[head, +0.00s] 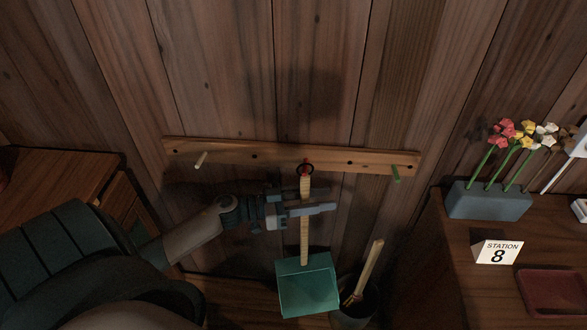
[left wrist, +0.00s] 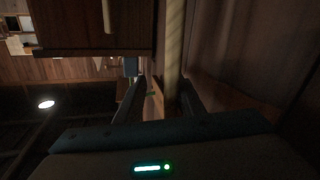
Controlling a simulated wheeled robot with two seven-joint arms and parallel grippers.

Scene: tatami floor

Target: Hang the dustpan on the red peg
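The dustpan has a green pan (head: 308,287) and a long pale wooden handle (head: 304,240), hanging straight down in front of the wall. The dark ring at its top is at the red peg (head: 305,163) in the middle of the wooden rail (head: 240,154) and looks to be around it. My left gripper (head: 306,205) is at the upper handle, coming from the left. In the left wrist view the handle (left wrist: 174,45) passes between the spread fingers (left wrist: 163,90), nearer the right finger, with a gap on the other side. My right gripper is not in view.
A pale peg (head: 201,159) and a green peg (head: 396,174) are on the rail. A dark bin (head: 354,310) with a wooden-handled tool stands right of the pan. A cabinet at right holds a flower block (head: 488,203), a station 8 sign (head: 497,252) and a red tray (head: 552,292).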

